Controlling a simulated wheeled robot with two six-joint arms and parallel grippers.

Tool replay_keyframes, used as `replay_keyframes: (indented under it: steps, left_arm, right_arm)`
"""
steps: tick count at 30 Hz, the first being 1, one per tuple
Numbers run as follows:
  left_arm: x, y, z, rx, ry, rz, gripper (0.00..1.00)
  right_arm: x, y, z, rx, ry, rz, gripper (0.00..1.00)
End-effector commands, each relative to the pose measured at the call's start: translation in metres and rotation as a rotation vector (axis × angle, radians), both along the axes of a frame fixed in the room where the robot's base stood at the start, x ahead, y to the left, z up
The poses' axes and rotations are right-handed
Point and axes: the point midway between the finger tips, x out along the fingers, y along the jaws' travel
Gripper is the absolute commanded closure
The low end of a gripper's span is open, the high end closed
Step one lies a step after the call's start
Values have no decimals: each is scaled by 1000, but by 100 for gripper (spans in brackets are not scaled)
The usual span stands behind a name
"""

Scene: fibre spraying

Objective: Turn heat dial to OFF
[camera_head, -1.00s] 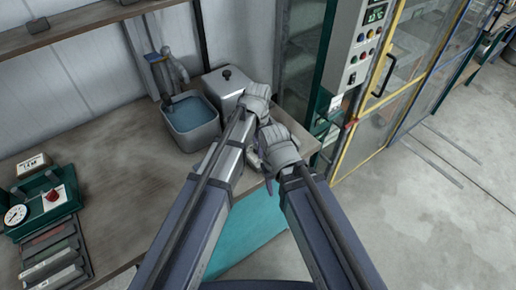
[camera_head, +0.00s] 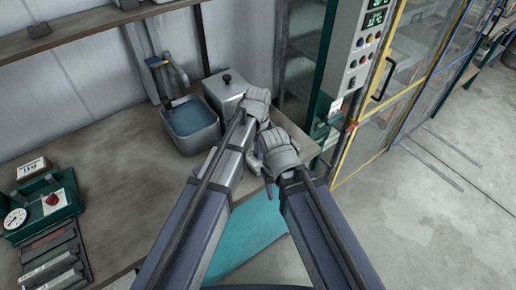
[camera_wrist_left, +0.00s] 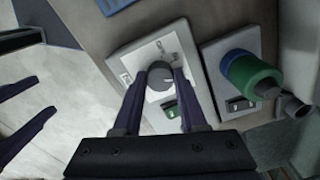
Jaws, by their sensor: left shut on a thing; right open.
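A round grey heat dial (camera_wrist_left: 159,72) stands on a light panel (camera_wrist_left: 126,60) in the left wrist view. My left gripper (camera_wrist_left: 159,84) is shut on the dial, with one dark finger on each side of it. Its markings are too small to read. In the head view my left gripper (camera_head: 257,102) is at the table's right end, in front of a grey lidded box, and the dial is hidden there. My right gripper (camera_head: 279,150) is open, just below and right of the left one. Dark fingers also show at the left edge of the wrist view.
A blue and green knob (camera_wrist_left: 250,75) is on a box right of the dial. A water basin (camera_head: 190,118) and the grey lidded box (camera_head: 222,84) stand on the table (camera_head: 120,165). A control panel (camera_head: 356,48) and yellow-framed cabinet are at the right. Open floor lies beyond.

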Motion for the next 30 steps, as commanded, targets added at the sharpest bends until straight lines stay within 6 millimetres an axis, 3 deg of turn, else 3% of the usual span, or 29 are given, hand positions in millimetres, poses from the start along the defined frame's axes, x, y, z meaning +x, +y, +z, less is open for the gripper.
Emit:
replay_keyframes:
  steps: [11,30]
  left_arm:
    - [0,0,0,0,0,103,100]
    - [-1,0,0,0,0,685,100]
  right_arm:
    - [0,0,0,0,0,0,50]
    - [0,0,0,0,0,0,50]
